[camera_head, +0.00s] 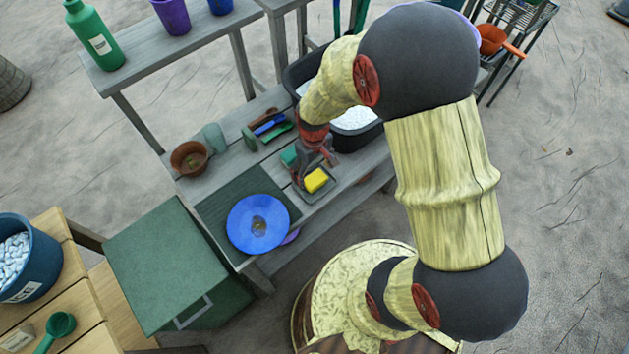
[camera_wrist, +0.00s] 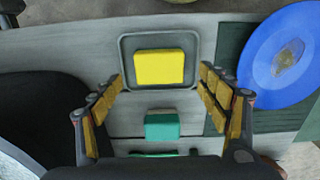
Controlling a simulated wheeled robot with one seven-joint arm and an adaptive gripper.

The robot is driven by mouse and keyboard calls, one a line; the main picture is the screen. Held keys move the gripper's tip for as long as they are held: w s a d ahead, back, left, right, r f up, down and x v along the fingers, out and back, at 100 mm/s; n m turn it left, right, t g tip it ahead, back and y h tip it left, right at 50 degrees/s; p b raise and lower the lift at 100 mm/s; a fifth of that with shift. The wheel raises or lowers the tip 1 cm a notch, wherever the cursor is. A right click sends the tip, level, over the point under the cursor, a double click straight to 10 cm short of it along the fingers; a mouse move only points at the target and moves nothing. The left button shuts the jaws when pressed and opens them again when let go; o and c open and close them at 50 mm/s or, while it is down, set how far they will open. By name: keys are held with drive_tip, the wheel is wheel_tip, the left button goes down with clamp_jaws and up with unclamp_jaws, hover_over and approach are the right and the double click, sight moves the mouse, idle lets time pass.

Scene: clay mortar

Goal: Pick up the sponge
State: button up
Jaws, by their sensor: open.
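The yellow sponge (camera_head: 316,180) is a small block lying in a shallow dark tray (camera_head: 326,193) on the grey wooden bench. In the wrist view the sponge (camera_wrist: 159,67) lies flat inside the tray (camera_wrist: 190,43), a little beyond my fingertips. My gripper (camera_head: 318,160) is above the bench beside the tray. In the wrist view my gripper (camera_wrist: 160,82) is open, with one padded finger on each side and nothing between them. A teal block (camera_wrist: 162,126) lies on the bench nearer the palm and also shows in the head view (camera_head: 289,155).
A blue plate (camera_head: 258,223) sits on a dark green mat (camera_head: 212,207) beside the tray. A black tub (camera_head: 355,118) of white material stands behind my gripper. A brown pot (camera_head: 188,158) and brushes (camera_head: 268,125) are farther along the bench. A green chest (camera_head: 165,255) stands in front.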

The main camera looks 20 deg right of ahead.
sight(315, 179)
drive_tip(key=f+b, duration=0.1)
drive_tip(key=f, duration=0.1)
drive_tip(key=f+b, duration=0.1)
drive_tip(key=f, duration=0.1)
drive_tip(key=shift+s+d+f, duration=0.1)
drive_tip(key=shift+s+f, duration=0.1)
drive_tip(key=shift+f, duration=0.15)
drive_tip(key=shift+c, duration=0.8)
drive_tip(key=c, duration=0.8)
drive_tip(key=shift+r, duration=0.1)
drive_tip(key=shift+c, duration=0.3)
